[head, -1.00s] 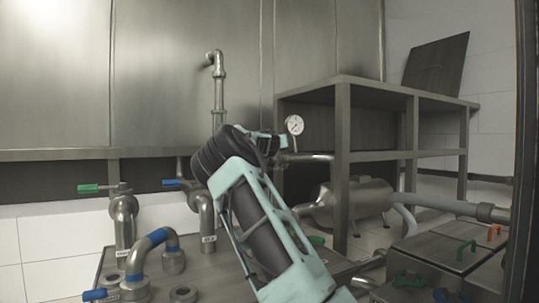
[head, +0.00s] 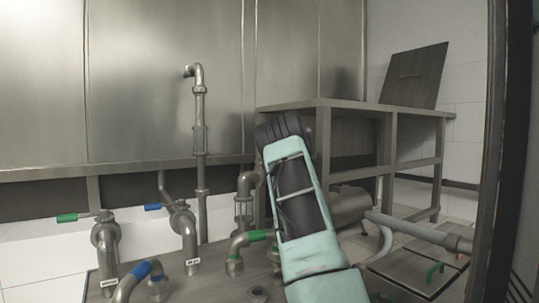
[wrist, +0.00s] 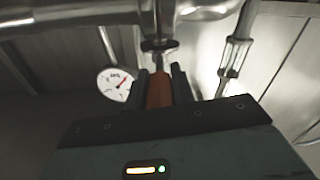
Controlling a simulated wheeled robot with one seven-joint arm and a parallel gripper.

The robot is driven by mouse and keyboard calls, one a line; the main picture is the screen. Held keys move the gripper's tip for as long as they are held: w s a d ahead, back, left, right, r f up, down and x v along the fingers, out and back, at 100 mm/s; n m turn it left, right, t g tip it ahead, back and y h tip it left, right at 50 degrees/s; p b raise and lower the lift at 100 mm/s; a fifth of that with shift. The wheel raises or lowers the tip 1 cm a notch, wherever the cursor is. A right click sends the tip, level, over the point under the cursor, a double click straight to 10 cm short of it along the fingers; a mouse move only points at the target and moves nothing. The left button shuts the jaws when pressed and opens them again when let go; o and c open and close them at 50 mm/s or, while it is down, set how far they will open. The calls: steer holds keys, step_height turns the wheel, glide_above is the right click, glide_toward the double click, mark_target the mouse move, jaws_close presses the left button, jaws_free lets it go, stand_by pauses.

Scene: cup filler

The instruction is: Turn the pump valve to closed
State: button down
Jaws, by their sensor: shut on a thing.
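In the wrist view, an orange-brown valve handle (wrist: 159,92) lies between the two dark fingers of my gripper (wrist: 161,78). The gripper is shut on this handle. The handle's far end meets a short metal stem under a horizontal steel pipe (wrist: 120,14). In the head view, my pale green and black arm hides the gripper and this handle. No label shows on the handle, so I cannot read the valve's position from it.
A white dial gauge (wrist: 117,84) is close to the left of the fingers. A vertical pipe (wrist: 234,50) stands to the right. In the head view, a green-handled valve (head: 82,217) and a blue-handled valve (head: 168,208) stand left, and a steel shelf (head: 375,108) stands right.

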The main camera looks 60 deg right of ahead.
steer(key=shift+d+n+y, duration=0.1)
steer(key=shift+n+y, duration=0.2)
steer(key=c, duration=1.2)
jaws_free()
steer(key=shift+d, duration=0.1)
steer(key=shift+s, duration=0.15)
steer(key=b+v, duration=0.1)
steer(key=v, duration=0.7)
steer(key=b+v, duration=0.1)
steer(key=v, duration=0.8)
steer(key=shift+s+f, duration=0.1)
steer(key=shift+f, duration=0.1)
